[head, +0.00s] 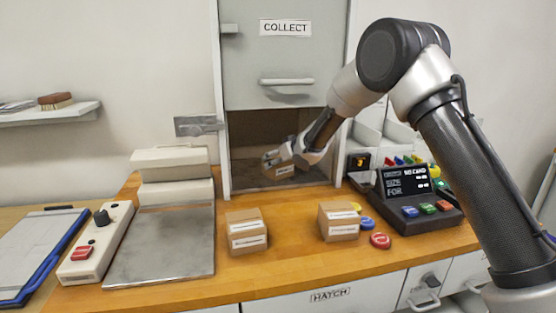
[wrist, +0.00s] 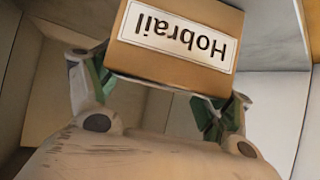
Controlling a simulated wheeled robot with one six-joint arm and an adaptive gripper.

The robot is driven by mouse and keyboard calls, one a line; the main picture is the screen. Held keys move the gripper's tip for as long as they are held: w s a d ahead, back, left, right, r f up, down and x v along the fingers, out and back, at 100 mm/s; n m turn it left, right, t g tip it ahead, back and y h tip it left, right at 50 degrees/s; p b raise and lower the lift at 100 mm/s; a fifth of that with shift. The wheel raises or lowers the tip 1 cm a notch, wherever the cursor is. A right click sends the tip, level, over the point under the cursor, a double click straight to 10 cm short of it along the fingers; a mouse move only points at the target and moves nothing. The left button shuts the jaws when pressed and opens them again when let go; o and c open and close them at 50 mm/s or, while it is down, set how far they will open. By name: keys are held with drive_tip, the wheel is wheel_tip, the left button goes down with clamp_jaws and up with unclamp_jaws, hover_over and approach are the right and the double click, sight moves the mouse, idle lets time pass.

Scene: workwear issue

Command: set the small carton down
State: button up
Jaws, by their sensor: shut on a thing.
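The small carton (head: 280,170) is brown with a white label and is held in my gripper (head: 285,158) inside the open hatch under the COLLECT door. In the wrist view the carton (wrist: 178,42) fills the upper middle, and its label reads "Hobrail" upside down. My gripper's fingers (wrist: 158,88) are shut on it from both sides. In the head view it looks close to the hatch floor (head: 250,184), but I cannot tell whether it touches. My gripper hides part of it.
Two more labelled cartons stand on the wooden counter, one left (head: 246,231) and one right (head: 338,221). Coloured discs (head: 380,240) lie near a button console (head: 420,200). A scale-like metal plate (head: 160,245) and a clipboard (head: 35,250) are at left. The COLLECT door (head: 285,60) is raised.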

drive_tip(key=shift+f, duration=0.1)
drive_tip(key=o, duration=1.1)
drive_tip(key=shift+s+r, duration=0.1)
drive_tip(key=shift+r, duration=0.15)
drive_tip(key=v, duration=1.2)
drive_tip(key=shift+f, duration=0.1)
